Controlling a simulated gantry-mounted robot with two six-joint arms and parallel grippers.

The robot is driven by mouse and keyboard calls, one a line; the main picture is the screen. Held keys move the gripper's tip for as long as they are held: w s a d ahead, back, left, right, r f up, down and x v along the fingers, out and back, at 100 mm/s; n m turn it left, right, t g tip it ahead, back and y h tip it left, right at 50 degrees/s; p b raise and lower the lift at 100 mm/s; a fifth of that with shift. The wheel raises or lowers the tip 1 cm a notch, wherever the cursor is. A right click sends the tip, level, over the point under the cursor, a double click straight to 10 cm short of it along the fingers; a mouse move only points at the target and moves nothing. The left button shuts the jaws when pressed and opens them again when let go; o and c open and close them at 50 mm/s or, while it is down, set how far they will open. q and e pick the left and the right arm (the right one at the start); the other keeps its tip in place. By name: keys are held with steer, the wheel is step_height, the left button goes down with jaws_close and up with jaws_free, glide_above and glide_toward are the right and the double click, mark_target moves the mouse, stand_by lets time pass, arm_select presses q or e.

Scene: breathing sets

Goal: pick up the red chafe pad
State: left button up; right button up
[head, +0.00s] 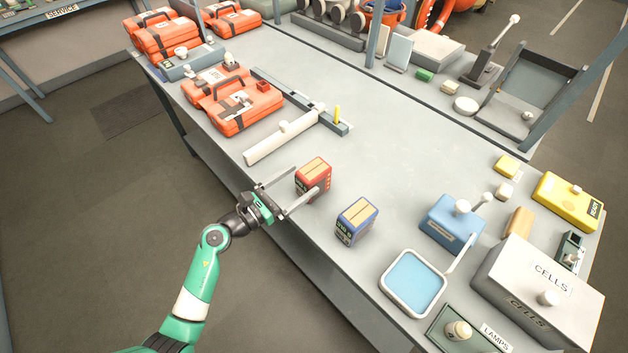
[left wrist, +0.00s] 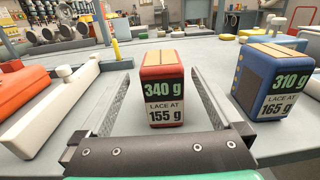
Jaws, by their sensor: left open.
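The red chafe pad (head: 311,180) is a small upright red and black block with a tan top, standing on the grey bench. In the left wrist view the red chafe pad (left wrist: 162,90) shows labels "340 g" and "LACE AT 155 g". My left gripper (head: 307,180) is open at bench height, its fingers pointing at the pad. In the left wrist view the left gripper (left wrist: 163,75) has one finger on each side of the pad, with gaps showing. The fingertips reach about its near part; how far past is unclear. My right gripper is not in view.
A similar blue block (head: 356,222) stands close to the right of the red one. A white bar (head: 283,138) lies to the left. A blue-lined tray (head: 413,284) and a "CELLS" box (head: 540,290) stand further right. The bench behind the red block is clear.

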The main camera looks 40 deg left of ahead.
mark_target(326, 163)
arm_select(q)
steer(key=shift+w+d+r+b, duration=0.15)
steer(key=shift+w+b, duration=0.2)
steer(key=shift+w, duration=1)
steer(key=shift+w+d+b, duration=0.1)
steer(key=shift+w+b, duration=0.25)
steer(key=shift+w, duration=1)
jaws_close()
